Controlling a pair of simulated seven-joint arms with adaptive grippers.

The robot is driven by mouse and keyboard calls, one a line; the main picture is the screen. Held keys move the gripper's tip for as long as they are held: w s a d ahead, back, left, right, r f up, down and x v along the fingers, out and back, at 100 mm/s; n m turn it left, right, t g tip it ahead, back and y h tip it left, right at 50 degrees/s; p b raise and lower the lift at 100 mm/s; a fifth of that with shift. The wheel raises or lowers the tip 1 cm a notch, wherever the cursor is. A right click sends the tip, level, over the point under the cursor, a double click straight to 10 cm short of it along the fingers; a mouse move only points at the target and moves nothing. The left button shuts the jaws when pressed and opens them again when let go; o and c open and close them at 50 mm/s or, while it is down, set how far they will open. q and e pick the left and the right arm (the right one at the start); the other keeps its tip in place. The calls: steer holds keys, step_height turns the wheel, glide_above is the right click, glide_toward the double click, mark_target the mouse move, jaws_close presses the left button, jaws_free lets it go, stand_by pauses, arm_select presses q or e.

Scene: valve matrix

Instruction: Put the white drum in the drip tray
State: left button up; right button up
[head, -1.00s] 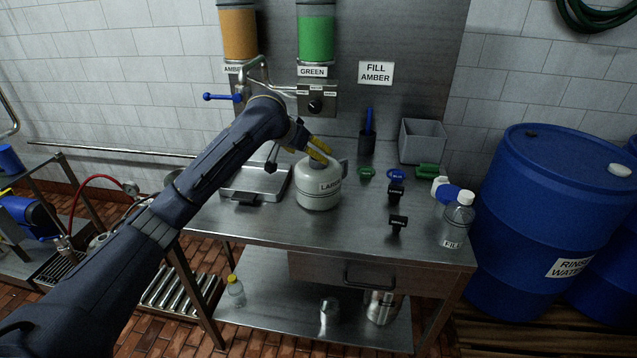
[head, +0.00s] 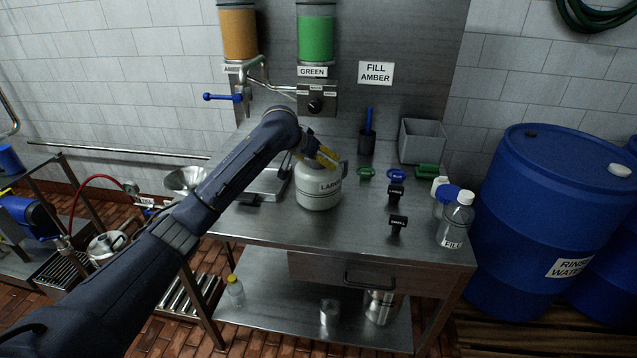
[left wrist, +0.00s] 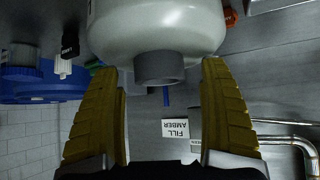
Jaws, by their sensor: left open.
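My left gripper (head: 328,157) is at the drum's top in the head view. In the left wrist view its yellow fingers are apart, on either side of the neck, with gaps to it. A shallow steel tray or platform (head: 268,186) lies left of the drum, partly hidden by my arm; I cannot tell whether it is the drip tray. My right gripper is not in view.
A grey bin (head: 423,142), black clips (head: 398,223) and a FILL bottle (head: 455,222) stand right of the drum. Amber and green dispensers (head: 316,35) hang above, with a blue-handled tap (head: 222,97). A grated stand (head: 62,268) is at the left. The bench front is clear.

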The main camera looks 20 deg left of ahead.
arm_select(q)
steer(key=c, duration=1.7)
